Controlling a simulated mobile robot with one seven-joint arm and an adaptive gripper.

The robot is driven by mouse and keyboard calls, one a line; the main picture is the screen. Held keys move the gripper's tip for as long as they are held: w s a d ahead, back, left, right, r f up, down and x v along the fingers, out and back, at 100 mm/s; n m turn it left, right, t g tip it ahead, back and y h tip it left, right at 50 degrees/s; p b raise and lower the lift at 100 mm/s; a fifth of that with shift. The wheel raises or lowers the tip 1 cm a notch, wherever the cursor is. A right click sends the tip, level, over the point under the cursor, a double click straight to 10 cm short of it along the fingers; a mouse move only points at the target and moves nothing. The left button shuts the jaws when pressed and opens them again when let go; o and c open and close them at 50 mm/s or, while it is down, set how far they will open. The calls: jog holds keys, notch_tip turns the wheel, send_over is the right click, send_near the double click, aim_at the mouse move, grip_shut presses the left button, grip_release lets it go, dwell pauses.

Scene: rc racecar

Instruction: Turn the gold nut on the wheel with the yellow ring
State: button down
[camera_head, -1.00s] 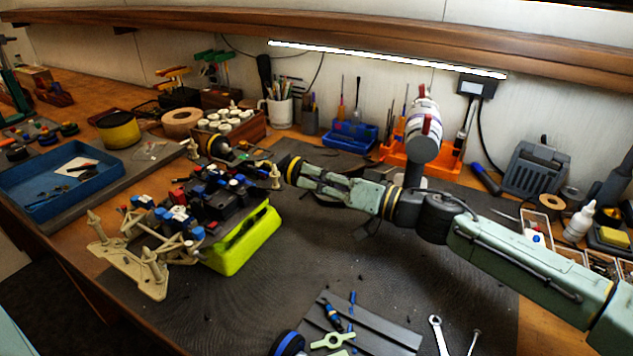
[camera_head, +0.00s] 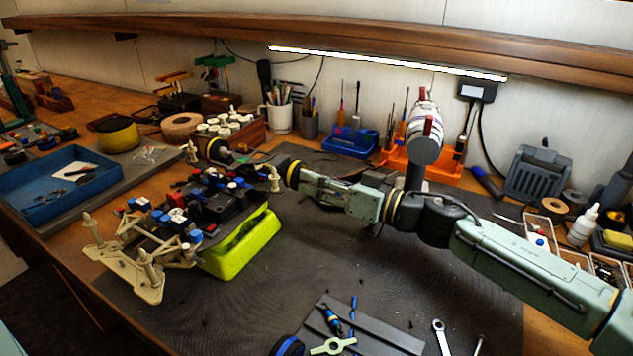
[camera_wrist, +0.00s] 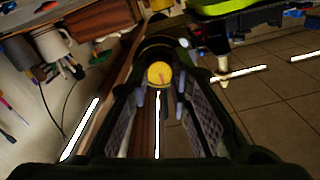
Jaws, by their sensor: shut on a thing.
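The car (camera_head: 215,205) stands on a lime-green stand (camera_head: 240,245), with its beige front parts to the left. A black wheel with a yellow ring (camera_head: 293,172) is at the car's right side, facing my arm. My gripper (camera_head: 305,180) reaches it from the right, its fingers pointing at the wheel's outer face. In the wrist view the round gold nut (camera_wrist: 159,75) lies between the tips of my fingers (camera_wrist: 160,92), and the gripper is shut on it. The nut is hidden in the head view.
A blue tray (camera_head: 35,210) lies at the left. A grey tool plate (camera_head: 385,343) with small tools lies in front. An orange holder (camera_head: 445,170) and a blue box (camera_head: 350,140) stand behind my arm.

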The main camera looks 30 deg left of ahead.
jog(key=c, duration=1.4)
grip_release()
jog(key=shift+c, duration=0.2)
jog(key=d, duration=1)
jog(key=shift+w+d, duration=0.35)
jog(key=shift+d, duration=0.65)
jog(key=shift+s+f, duration=0.1)
